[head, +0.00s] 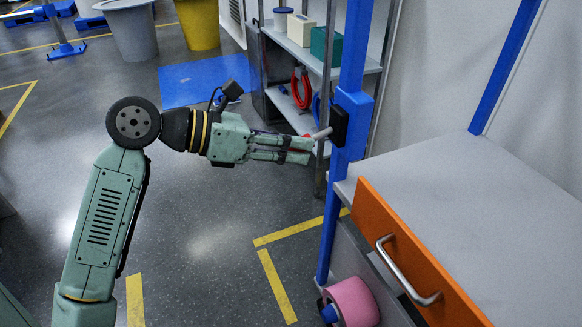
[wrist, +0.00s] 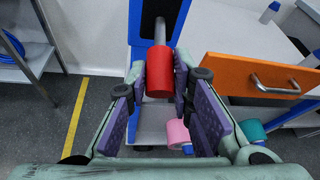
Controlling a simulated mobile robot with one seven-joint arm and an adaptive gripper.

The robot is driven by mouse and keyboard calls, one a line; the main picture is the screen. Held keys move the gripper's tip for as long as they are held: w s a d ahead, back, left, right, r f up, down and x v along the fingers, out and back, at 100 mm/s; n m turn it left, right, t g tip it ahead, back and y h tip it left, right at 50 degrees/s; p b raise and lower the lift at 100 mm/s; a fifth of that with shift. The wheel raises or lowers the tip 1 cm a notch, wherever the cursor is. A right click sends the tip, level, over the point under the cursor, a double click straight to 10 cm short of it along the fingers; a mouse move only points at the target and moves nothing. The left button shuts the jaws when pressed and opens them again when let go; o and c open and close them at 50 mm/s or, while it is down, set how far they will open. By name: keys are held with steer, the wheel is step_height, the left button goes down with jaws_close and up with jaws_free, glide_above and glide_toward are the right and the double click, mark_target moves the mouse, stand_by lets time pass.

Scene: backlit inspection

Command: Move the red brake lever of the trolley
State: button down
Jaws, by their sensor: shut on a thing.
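The brake lever has a red cylindrical knob (wrist: 159,76) on a grey rod (wrist: 160,31). The rod comes out of a black plate (head: 339,125) on the blue upright post (head: 353,62) of the trolley. My gripper (head: 303,150) comes from the left at the lever's height. In the wrist view its purple-padded fingers stand on both sides of the red knob, shut on it. In the head view the fingers hide most of the knob, and the grey rod shows beyond the fingertips.
An orange drawer front (head: 408,250) with a metal handle (head: 405,272) is right of the post, under a grey worktop (head: 470,190). A pink roll (head: 352,302) is low by the post. A shelf rack (head: 300,55) with containers stands behind. Floor left of the post is clear.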

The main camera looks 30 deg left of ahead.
step_height(320, 180, down, 2)
steer(key=t+h+b, duration=0.1)
steer(key=b, duration=0.3)
steer(key=shift+w+d+f, duration=0.1)
steer(key=shift+d, duration=0.05)
steer(key=shift+w+t+h+b, duration=0.1)
steer(key=shift+t+h+b, duration=0.3)
steer(key=shift+b, duration=0.65)
steer(key=c, duration=1.4)
jaws_free()
steer(key=shift+w, duration=0.1)
steer(key=v, duration=1.2)
steer(key=shift+f, duration=0.15)
